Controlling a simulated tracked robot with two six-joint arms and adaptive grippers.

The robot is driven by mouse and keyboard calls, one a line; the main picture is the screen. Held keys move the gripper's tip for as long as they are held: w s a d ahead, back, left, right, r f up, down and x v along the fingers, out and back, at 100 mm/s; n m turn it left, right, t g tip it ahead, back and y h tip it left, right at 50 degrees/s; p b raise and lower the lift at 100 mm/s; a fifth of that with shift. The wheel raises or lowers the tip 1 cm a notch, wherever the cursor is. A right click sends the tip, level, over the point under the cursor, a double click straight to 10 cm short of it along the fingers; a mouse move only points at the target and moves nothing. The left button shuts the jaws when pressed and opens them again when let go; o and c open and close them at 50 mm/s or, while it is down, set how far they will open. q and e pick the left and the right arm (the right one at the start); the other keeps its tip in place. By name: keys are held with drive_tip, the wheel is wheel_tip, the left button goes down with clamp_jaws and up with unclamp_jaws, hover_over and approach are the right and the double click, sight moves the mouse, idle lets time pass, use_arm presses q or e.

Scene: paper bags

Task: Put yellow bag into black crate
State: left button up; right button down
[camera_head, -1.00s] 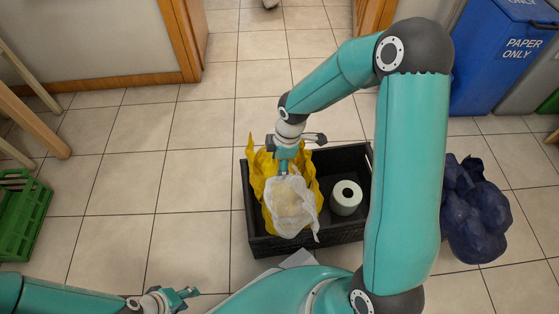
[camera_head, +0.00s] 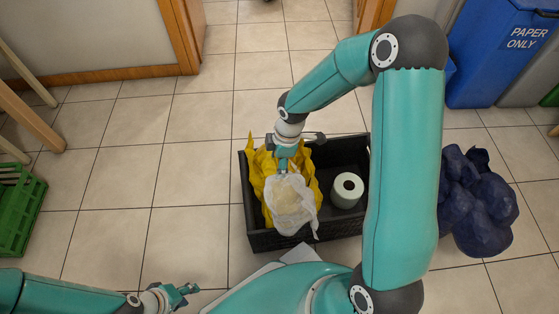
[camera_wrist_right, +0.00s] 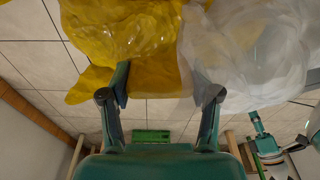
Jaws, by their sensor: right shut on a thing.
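The yellow bag (camera_head: 257,168) is crumpled and sits inside the left part of the black crate (camera_head: 346,227), with its top edges sticking up. My right gripper (camera_head: 284,166) is over it, pointing down. In the right wrist view, yellow plastic (camera_wrist_right: 150,80) lies between the fingers of the right gripper (camera_wrist_right: 160,88), which is shut on it. A whitish translucent bag (camera_head: 291,204) lies in front of the yellow bag and hides part of it; it also shows in the wrist view (camera_wrist_right: 245,60). My left gripper (camera_head: 180,294) is empty and looks open, low at the left.
A white paper roll (camera_head: 347,189) stands in the right part of the crate. A dark blue bag (camera_head: 478,205) lies on the floor to the right. A green crate (camera_head: 20,210) is at the left edge and blue bins (camera_head: 490,60) at the upper right. Floor left of the crate is clear.

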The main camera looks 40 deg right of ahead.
drive_tip(key=shift+f+b, duration=0.55)
drive_tip(key=shift+f, duration=0.15)
drive_tip(key=shift+c, duration=0.9)
unclamp_jaws()
drive_tip(key=shift+r, duration=0.15)
